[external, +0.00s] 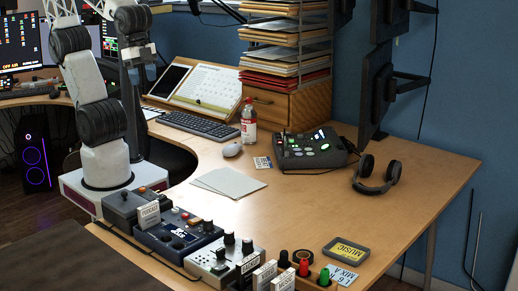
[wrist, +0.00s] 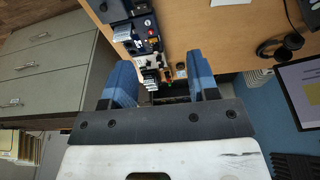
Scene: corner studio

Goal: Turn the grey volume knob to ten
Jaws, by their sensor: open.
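A row of small control boxes stands along the near left edge of the desk in the external view. The grey box (external: 222,262) carries several dark knobs (external: 229,238) and label cards. I cannot tell which knob is the grey volume knob, and no dial setting is readable. In the wrist view the boxes (wrist: 140,33) run from the top down to between my fingers, small and distant. My gripper (wrist: 161,64) is open, with its two blue fingers wide apart and nothing between them. In the external view my arm is raised at the upper left, apart from the boxes.
A dark mixer (external: 310,150) with lit buttons, headphones (external: 377,175), a bottle (external: 249,121) and a mouse (external: 232,150) are on the desk. Monitors (external: 377,85) overhang the right side. Papers (external: 229,182) lie mid-desk. The right front desktop is mostly clear.

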